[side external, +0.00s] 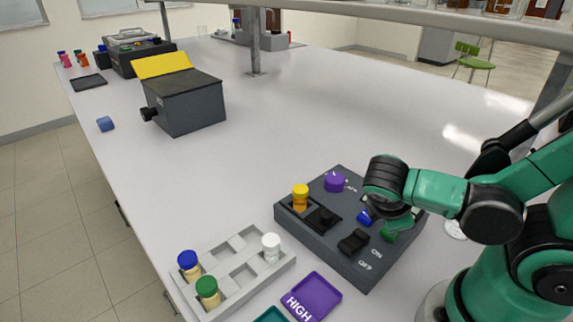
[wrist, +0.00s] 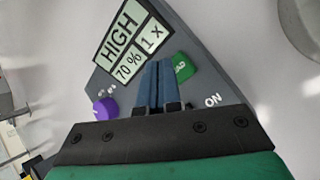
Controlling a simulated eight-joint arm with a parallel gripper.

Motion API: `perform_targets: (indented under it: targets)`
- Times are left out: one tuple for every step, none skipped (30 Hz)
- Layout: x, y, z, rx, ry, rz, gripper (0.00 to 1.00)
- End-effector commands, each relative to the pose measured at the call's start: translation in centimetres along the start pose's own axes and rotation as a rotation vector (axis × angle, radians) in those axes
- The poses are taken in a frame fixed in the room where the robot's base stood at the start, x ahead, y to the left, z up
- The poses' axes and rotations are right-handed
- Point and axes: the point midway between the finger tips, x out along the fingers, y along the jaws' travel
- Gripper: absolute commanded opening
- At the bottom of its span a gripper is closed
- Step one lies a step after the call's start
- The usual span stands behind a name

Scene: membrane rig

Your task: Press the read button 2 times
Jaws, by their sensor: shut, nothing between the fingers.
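The green read button (side external: 389,234) sits on the dark grey rig box (side external: 340,262), beside the ON marking. In the wrist view the button (wrist: 184,67) shows partly behind my blue fingers, with only part of its lettering visible. My gripper (wrist: 160,64) is shut and empty, its fingertips over the box just left of the button in that view. In the side view the gripper tips (side external: 365,217) are low over the panel; whether they touch it I cannot tell. The display (wrist: 132,42) reads HIGH, 70 % and 1 x.
A purple knob (side external: 335,182), a black switch (side external: 353,241) and a yellow-capped vial (side external: 300,196) are on the box. A grey rack (side external: 240,268) with capped vials and a purple HIGH tray (side external: 312,296) stand in front. A dark box with yellow lid (side external: 185,100) stands farther back.

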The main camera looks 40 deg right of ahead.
Motion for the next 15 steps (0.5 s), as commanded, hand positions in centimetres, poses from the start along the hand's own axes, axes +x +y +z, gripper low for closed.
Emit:
perform_targets:
  targets:
    - [0.0, 0.0, 0.0, 0.0, 0.0, 0.0, 0.0]
    - [0.0, 0.0, 0.0, 0.0, 0.0, 0.0, 0.0]
    - [0.0, 0.0, 0.0, 0.0, 0.0, 0.0, 0.0]
    - [0.0, 0.0, 0.0, 0.0, 0.0, 0.0, 0.0]
    - [0.0, 0.0, 0.0, 0.0, 0.0, 0.0, 0.0]
    - [0.0, 0.0, 0.0, 0.0, 0.0, 0.0, 0.0]
    - [0.0, 0.0, 0.0, 0.0, 0.0, 0.0, 0.0]
    - [0.0, 0.0, 0.0, 0.0, 0.0, 0.0, 0.0]
    - [-0.1, 0.1, 0.0, 0.0, 0.0, 0.0, 0.0]
    - [-0.2, 0.1, 0.1, 0.0, 0.0, 0.0, 0.0]
    - [-0.3, 0.2, 0.1, 0.0, 0.0, 0.0, 0.0]
    - [-0.6, 0.3, 0.3, 0.0, 0.0, 0.0, 0.0]
    - [-0.8, 0.5, 0.4, 0.0, 0.0, 0.0, 0.0]
    - [-1.0, 0.6, 0.5, 0.0, 0.0, 0.0, 0.0]
    - [-1.3, 0.7, 0.7, 0.0, 0.0, 0.0, 0.0]
